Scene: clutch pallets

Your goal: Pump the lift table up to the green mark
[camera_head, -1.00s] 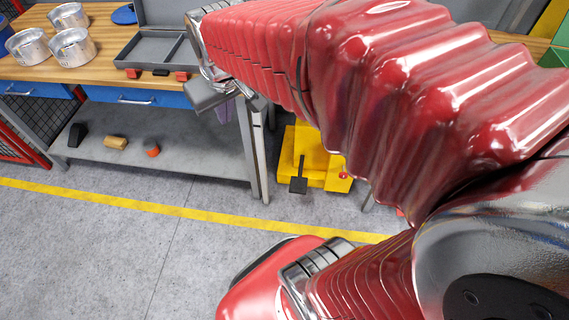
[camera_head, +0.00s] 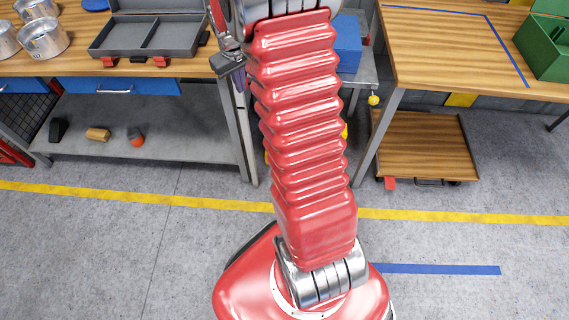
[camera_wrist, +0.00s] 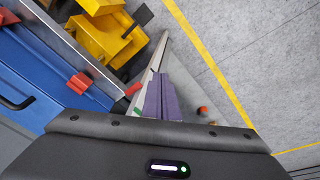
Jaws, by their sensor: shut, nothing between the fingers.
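The yellow lift table (camera_head: 345,131) stands low between the benches, mostly hidden behind my arm in the head view. In the wrist view its yellow body (camera_wrist: 100,38) shows at the upper left, with a black pedal (camera_wrist: 142,14) on a short arm. My gripper (camera_wrist: 162,80) is shut and empty, its purple fingers together. It is apart from the pedal. A small green patch (camera_wrist: 138,112) and a red one (camera_wrist: 133,89) show beside the fingers; I cannot tell whether the green patch is the mark.
The left workbench (camera_head: 170,65) carries a grey open case (camera_head: 150,36) and metal tins. Its leg (camera_wrist: 158,55) stands close to my fingers. A right bench (camera_head: 440,50) has a wooden dolly (camera_head: 425,140) beneath it. The floor beyond the yellow line is clear.

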